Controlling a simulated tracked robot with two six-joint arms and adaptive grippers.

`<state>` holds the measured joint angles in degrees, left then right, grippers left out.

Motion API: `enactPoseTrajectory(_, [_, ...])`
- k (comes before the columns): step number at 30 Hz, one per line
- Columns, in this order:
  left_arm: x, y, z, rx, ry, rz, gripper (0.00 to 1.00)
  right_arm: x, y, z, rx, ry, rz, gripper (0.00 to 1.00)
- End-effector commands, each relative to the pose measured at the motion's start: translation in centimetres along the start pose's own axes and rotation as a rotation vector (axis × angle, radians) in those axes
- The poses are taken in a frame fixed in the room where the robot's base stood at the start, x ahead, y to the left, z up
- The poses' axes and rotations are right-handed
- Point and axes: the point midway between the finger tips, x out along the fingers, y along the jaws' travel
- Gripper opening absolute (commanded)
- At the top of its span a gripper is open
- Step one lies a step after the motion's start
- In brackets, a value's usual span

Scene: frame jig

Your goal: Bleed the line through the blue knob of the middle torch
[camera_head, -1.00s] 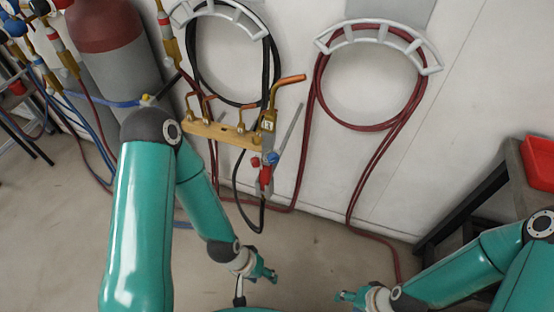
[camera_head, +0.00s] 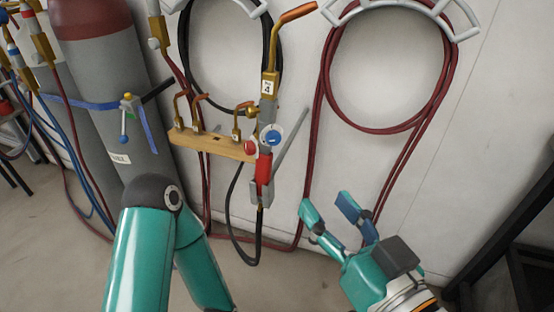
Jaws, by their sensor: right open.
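A torch (camera_head: 268,85) with a copper tip and a brass neck hangs upright at the right end of a wooden rack (camera_head: 220,143). It has a blue knob (camera_head: 273,136) on its right and a red knob (camera_head: 251,147) on its left. A small white numbered tag is on its body. I cannot tell from this view whether it is the middle torch. My right gripper (camera_head: 327,203) is open and empty, below and right of the blue knob, apart from it. My left arm shows at the lower left, but its gripper is out of frame.
Smaller copper torch tips (camera_head: 197,101) stick up along the rack's left part. Black hose (camera_head: 187,50) and dark red hose (camera_head: 323,95) hang in loops on the wall. A grey cylinder (camera_head: 110,90) stands at left. A dark stand (camera_head: 515,235) is at lower right.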

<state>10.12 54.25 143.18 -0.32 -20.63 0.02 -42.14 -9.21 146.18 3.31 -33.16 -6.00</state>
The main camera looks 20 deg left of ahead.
Motion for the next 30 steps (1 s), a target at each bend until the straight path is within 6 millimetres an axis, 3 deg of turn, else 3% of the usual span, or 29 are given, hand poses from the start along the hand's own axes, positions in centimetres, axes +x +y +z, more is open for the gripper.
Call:
enactPoseTrajectory(7, [-1.7,0.6,0.0,0.000,0.001,0.000,0.52,1.3,-0.3,-0.7,-0.003,0.005,-0.004,0.51])
enactPoseTrajectory(17, [-5.3,1.9,0.0,0.000,0.001,0.000,0.52,5.2,-0.3,-0.8,-0.001,0.002,-0.005,0.51])
enactPoseTrajectory(30, [-5.6,2.0,0.0,0.000,0.000,0.000,0.52,14.1,-0.3,-0.4,0.000,0.007,-0.006,0.51])
